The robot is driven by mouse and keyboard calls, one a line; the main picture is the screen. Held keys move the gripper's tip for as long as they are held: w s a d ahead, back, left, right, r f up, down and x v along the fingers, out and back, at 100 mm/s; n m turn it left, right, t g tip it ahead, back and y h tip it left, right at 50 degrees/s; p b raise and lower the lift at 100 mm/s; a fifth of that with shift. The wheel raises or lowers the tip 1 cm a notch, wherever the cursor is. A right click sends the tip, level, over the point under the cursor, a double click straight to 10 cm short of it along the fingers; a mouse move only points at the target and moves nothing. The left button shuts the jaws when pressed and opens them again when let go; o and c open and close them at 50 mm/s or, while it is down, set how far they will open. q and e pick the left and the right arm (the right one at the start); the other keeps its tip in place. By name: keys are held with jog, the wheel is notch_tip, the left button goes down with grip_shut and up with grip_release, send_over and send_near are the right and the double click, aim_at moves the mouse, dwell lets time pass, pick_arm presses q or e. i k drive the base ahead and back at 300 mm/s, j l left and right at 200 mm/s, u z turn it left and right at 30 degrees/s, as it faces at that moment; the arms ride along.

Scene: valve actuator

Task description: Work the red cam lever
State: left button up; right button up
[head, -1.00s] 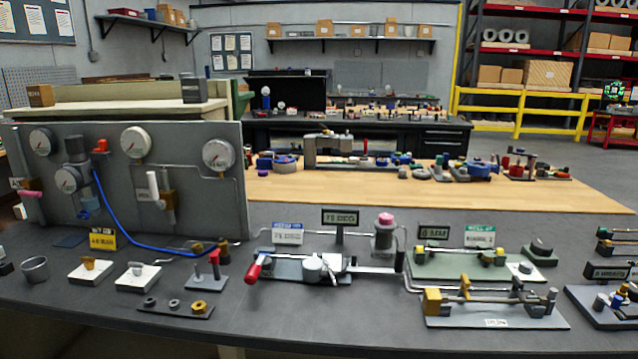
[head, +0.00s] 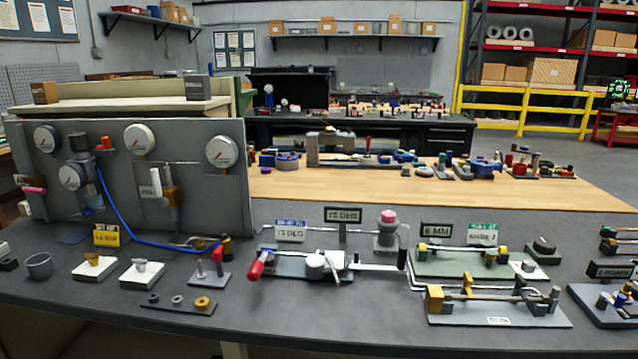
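The cam lever's red handle (head: 256,264) points to the left and toward the front edge of the grey bench. Its arm runs right to a white round hub (head: 319,263) on a pale base plate (head: 290,265). A flat grey bar (head: 378,267) extends right from the mechanism. A dark sign reading 75 DEG (head: 343,215) and a blue-and-white sign (head: 290,231) stand behind it. Neither of my grippers shows in the head view, and nothing touches the lever.
A gauge panel (head: 210,195) with a blue hose (head: 125,225) stands at left. A fixture with a brass block (head: 434,298) lies to the right. The bench front below the lever is clear.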

aim_at(266, 259)
jog(key=i+j+z, duration=0.1)
jog(key=j, duration=0.85)
jog(key=j+z, duration=0.1)
jog(key=j, duration=0.9)
jog(key=i, duration=0.05)
